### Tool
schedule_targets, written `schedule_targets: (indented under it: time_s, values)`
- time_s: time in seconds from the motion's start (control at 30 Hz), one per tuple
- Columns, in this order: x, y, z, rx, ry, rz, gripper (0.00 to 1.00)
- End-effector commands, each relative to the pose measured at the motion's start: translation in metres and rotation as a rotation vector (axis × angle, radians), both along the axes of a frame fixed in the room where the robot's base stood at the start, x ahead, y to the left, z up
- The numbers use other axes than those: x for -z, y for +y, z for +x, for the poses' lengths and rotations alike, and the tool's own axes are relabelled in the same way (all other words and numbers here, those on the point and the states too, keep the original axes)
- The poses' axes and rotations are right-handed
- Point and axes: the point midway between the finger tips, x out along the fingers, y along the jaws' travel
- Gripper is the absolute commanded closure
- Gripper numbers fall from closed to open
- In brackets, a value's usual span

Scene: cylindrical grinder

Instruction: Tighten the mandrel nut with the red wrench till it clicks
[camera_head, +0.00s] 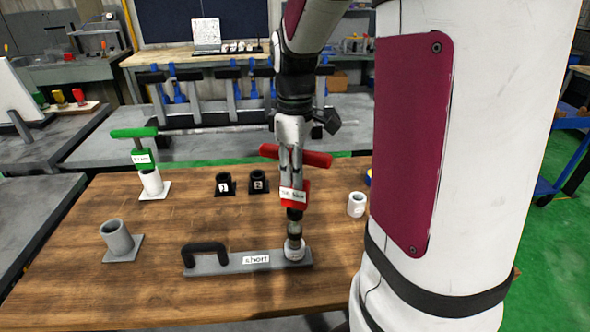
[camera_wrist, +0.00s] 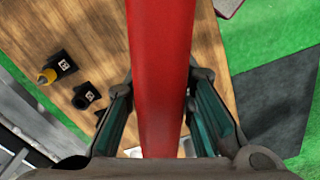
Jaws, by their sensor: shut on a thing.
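The red wrench (camera_head: 318,159) is a T-handled tool standing about upright, with a red labelled collar (camera_head: 292,196) and a dark lower end. My gripper (camera_head: 291,163) is shut on its red crossbar, which also fills the middle of the wrist view (camera_wrist: 160,80) between my fingers. The wrench's lower end is over the small mandrel (camera_head: 295,246) at the right end of a grey plate labelled "short" (camera_head: 225,262). The mandrel nut is hard to make out under the wrench; I cannot tell how fully the socket sits on it.
A green T-handled wrench (camera_head: 134,133) stands in a white holder (camera_head: 152,184) at the left. Black holders marked 1 (camera_head: 224,184) and 2 (camera_head: 258,181) stand behind the plate.

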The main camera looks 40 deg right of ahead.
Motion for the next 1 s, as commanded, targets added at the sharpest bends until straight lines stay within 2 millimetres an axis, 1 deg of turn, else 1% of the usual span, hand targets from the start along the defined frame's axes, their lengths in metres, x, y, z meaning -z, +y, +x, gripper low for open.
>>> schedule_targets:
  time_s: [0.67, 1.0]
  values:
    - [0.0027, -0.0001, 0.0002, 0.000, -0.001, 0.000, 1.00]
    - [0.0046, 0.0000, 0.0000, 0.086, 0.000, 0.000, 1.00]
